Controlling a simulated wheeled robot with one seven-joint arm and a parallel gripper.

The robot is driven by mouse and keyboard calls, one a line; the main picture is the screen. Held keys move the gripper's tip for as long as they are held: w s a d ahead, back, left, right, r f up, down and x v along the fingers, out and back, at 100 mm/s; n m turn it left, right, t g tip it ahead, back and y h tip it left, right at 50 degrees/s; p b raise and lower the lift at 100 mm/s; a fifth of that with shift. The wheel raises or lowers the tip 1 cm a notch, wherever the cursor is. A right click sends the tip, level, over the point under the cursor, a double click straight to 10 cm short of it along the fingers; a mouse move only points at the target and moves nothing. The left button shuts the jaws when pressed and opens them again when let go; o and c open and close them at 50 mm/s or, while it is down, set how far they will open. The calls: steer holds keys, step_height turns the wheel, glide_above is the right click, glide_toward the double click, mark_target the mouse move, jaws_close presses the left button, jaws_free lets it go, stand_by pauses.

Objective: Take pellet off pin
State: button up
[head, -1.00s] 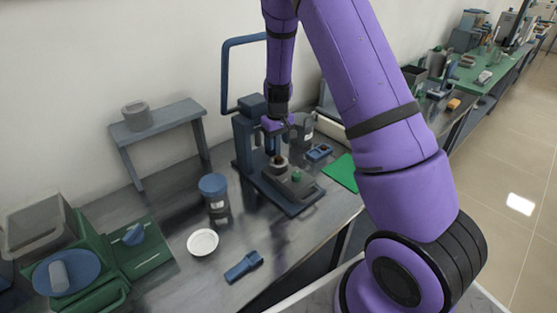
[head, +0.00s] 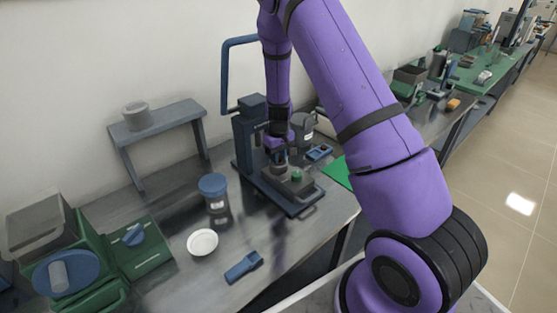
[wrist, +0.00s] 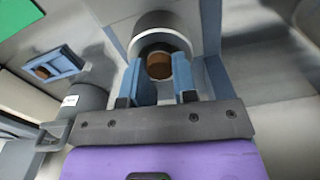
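The brown pellet (wrist: 158,66) shows in the wrist view as a short round plug, in front of a pale grey ring (wrist: 163,27) that belongs to the press. The pin is hidden behind it. My gripper (wrist: 174,68) has its two blue fingers apart, one on each side of the pellet, with a gap visible at least on the right. In the head view my gripper (head: 278,157) is low over the press (head: 249,140) and hides the pellet.
A small blue tray (head: 320,152) and a grey canister (head: 303,128) stand close behind the press. A blue-lidded jar (head: 213,190), white dish (head: 202,242) and blue tool (head: 244,266) lie to the left and front. The press's upright and frame are close to my arm.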

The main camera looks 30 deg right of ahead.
steer(key=shift+c, duration=1.3)
steer(key=shift+r, duration=0.15)
